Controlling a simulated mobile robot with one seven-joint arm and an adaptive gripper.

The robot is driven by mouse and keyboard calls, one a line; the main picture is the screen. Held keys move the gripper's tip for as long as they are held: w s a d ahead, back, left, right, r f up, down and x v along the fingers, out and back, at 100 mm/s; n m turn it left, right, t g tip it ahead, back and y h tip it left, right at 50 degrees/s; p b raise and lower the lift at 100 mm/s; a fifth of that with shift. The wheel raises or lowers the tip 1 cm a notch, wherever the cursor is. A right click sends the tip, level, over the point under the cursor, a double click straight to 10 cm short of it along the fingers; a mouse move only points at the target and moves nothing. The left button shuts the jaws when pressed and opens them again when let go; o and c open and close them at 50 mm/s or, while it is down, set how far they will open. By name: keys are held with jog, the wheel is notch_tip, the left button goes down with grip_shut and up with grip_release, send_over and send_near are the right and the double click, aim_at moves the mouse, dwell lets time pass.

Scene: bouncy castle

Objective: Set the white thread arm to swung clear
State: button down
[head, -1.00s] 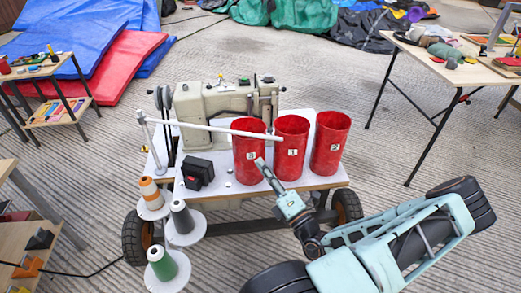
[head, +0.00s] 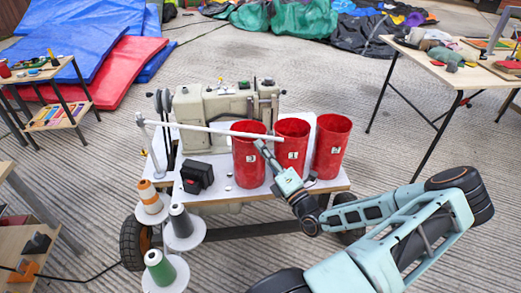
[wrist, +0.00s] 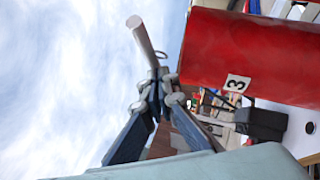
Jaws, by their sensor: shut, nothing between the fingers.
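The white thread arm (head: 210,129) is a long thin rod. It runs from a white post at the left of the sewing machine's table, across the front of the machine and over the can marked 3, ending near the can marked 1. In the wrist view its round free end (wrist: 134,22) points up, and the rod runs down to my fingertips. My gripper (head: 261,146) is shut and empty in front of can 3, just below the rod near its free end; the fingers show in the wrist view (wrist: 158,92). I cannot tell whether they touch the rod.
Red cans marked 3 (head: 248,168), 1 (head: 291,165) and 2 (head: 330,155) stand close around my gripper. The beige sewing machine (head: 215,108) is behind the rod. A black box (head: 196,177) and thread cones (head: 160,268) stand at the left.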

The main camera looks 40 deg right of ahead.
jog(key=w+d, duration=0.1)
jog(key=d, duration=0.1)
jog(key=w+d, duration=0.1)
jog(key=w, duration=0.1)
jog(key=shift+d+p, duration=0.35)
jog(key=shift+d, duration=0.05)
jog(key=shift+s+a, duration=0.1)
jog(key=shift+s, duration=0.05)
